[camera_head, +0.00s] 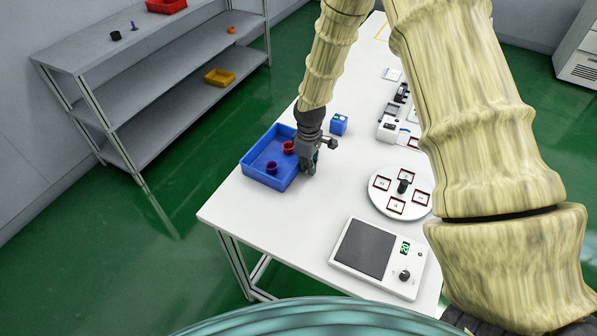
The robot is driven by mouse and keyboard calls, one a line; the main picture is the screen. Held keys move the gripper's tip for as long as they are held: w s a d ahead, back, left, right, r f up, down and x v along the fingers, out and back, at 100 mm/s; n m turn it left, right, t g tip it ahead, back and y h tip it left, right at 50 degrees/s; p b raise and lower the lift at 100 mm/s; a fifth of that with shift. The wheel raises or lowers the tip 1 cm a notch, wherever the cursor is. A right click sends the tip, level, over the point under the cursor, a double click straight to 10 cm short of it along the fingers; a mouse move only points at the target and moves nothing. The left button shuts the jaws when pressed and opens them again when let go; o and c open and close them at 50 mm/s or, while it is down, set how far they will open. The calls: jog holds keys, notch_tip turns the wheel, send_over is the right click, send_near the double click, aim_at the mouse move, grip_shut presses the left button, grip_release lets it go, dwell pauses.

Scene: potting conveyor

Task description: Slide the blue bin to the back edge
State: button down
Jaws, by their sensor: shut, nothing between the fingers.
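The blue bin (260,178) sits on the white table at its left edge in the head view. Inside it are a red pot-like item (289,148) and a dark purple one (271,167). My gripper (311,172) is shut and empty, pointing down just right of the bin's right wall. It looks very close to that wall; I cannot tell whether it touches. My wrist hides the bin's far right corner.
A small blue box (339,124) stands behind my gripper. A round white turntable (402,191) with red-framed squares is to the right. A scale (364,248) lies in front. Bare white tabletop (262,218) lies before the bin. Grey shelves (165,85) stand at left.

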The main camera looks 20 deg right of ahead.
jog(key=shift+w+a, duration=0.15)
jog(key=shift+w, duration=0.05)
jog(key=shift+r, duration=0.2)
notch_tip(320, 180, up, 10)
jog(key=p, duration=0.6)
jog(key=shift+f, duration=0.15)
jog(key=shift+s, duration=0.1)
